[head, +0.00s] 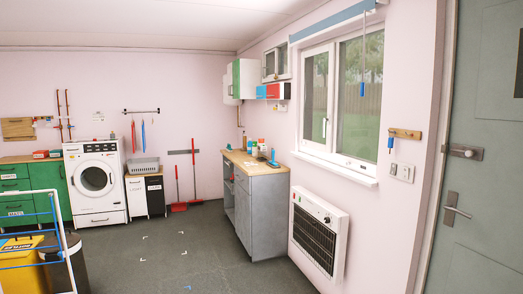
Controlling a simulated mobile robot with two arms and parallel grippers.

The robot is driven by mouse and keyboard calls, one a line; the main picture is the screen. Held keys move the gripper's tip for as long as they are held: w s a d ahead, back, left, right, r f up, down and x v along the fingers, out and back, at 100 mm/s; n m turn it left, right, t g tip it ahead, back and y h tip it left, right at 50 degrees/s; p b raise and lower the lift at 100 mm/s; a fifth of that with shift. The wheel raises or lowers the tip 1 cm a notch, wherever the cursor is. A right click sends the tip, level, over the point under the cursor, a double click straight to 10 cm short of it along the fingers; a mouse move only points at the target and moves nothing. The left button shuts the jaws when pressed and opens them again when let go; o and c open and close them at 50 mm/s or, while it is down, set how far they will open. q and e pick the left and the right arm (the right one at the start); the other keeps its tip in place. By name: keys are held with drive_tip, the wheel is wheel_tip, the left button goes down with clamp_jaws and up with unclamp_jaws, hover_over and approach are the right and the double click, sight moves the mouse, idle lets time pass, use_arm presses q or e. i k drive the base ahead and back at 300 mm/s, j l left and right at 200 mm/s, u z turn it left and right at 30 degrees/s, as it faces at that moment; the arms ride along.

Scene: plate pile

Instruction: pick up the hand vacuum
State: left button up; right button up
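I cannot make out a hand vacuum for certain. A small blue object (273,159) lies on the wooden top of the grey cabinet (268,215) under the window, too small to identify. Several bottles (255,147) stand behind it on the same top. Neither of my grippers is in view.
A washing machine (96,182) and green cabinets (15,188) line the back wall. A drying rack (60,235), a yellow bin (22,262) and a dark bin (80,265) stand at left. A heater (317,236) and a door (485,150) are at right. The middle floor (165,255) is clear.

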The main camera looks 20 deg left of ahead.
sight(262, 152)
drive_tip(key=i+j+u, duration=0.35)
drive_tip(key=i, duration=0.2)
drive_tip(key=i+j+u, duration=0.35)
drive_tip(key=i, duration=0.25)
drive_tip(key=i+u, duration=0.35)
drive_tip(key=i, duration=2.5)
drive_tip(key=i+j+z, duration=0.1)
drive_tip(key=i+z, duration=0.2)
drive_tip(key=i, duration=0.25)
drive_tip(key=i+j+z, duration=0.3)
drive_tip(key=i, duration=0.25)
drive_tip(key=i+j+z, duration=0.25)
drive_tip(key=i, duration=0.25)
